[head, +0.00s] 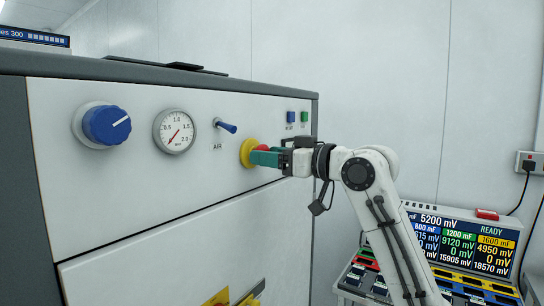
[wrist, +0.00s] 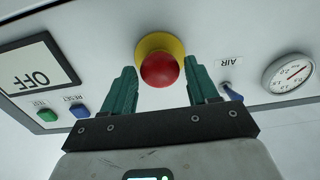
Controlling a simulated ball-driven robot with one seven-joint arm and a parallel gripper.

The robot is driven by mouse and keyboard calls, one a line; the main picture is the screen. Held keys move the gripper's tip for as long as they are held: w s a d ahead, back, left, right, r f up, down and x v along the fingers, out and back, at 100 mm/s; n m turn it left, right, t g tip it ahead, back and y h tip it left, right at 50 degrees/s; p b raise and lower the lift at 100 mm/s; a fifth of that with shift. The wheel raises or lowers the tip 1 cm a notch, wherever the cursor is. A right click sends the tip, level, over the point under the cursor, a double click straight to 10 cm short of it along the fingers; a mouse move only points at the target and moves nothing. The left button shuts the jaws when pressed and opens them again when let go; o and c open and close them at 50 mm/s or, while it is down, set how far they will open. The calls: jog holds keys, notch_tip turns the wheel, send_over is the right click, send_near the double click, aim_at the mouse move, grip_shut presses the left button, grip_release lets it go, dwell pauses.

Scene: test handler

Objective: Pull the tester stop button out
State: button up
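The stop button is a red mushroom knob on a yellow round base (head: 247,152) on the tester's white front panel. In the wrist view the red knob (wrist: 160,69) shows fully, between and a little beyond the green fingers. My gripper (wrist: 161,85) is open, with one finger on each side of the knob and a visible gap to both. In the head view my gripper (head: 265,156) reaches the button from the right, and its fingers hide most of the knob. Whether the fingertips overlap the knob in depth is hard to tell.
Left of the button are the blue AIR lever (head: 227,127), a pressure gauge (head: 174,131) and a blue dial (head: 107,125). Small blue and green buttons (head: 297,117) sit up right. A measuring unit with displays (head: 455,235) stands at lower right. An OFF sign (wrist: 38,65) shows in the wrist view.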

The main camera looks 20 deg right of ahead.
grip_shut()
jog(key=shift+v, duration=0.8)
jog(key=shift+o, duration=1.5)
grip_release()
jog(key=shift+d, duration=0.1)
jog(key=b+v, duration=0.3)
jog(key=v, duration=0.7)
jog(key=shift+s+d, duration=0.2)
jog(key=shift+s, duration=0.1)
